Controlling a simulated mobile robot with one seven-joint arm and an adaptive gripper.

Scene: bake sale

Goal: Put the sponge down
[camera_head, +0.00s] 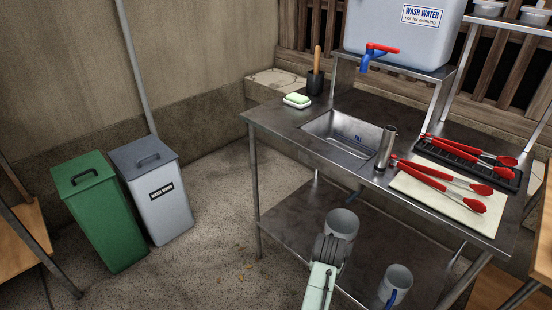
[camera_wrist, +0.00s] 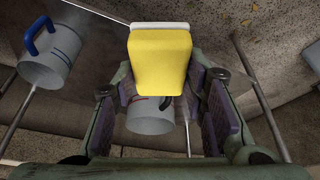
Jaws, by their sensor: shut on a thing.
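A yellow sponge (camera_wrist: 160,65) with a pale layer along its far edge is held between the fingers of my gripper (camera_wrist: 161,85) in the wrist view. The gripper is shut on it, and the sponge sticks out past the fingertips. In the head view my gripper (camera_head: 330,250) is low at the front of the steel sink table (camera_head: 275,122), below its top. The sponge is hidden there by my own gripper and arm.
A green-and-white block on a dish (camera_head: 297,100) sits at the table's back left corner, beside a brush holder (camera_head: 315,83). The sink (camera_head: 345,135), a metal cylinder (camera_head: 387,147) and red tongs (camera_head: 440,185) occupy the top. Mugs (camera_head: 342,223) (camera_head: 396,284) stand on the lower shelf.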

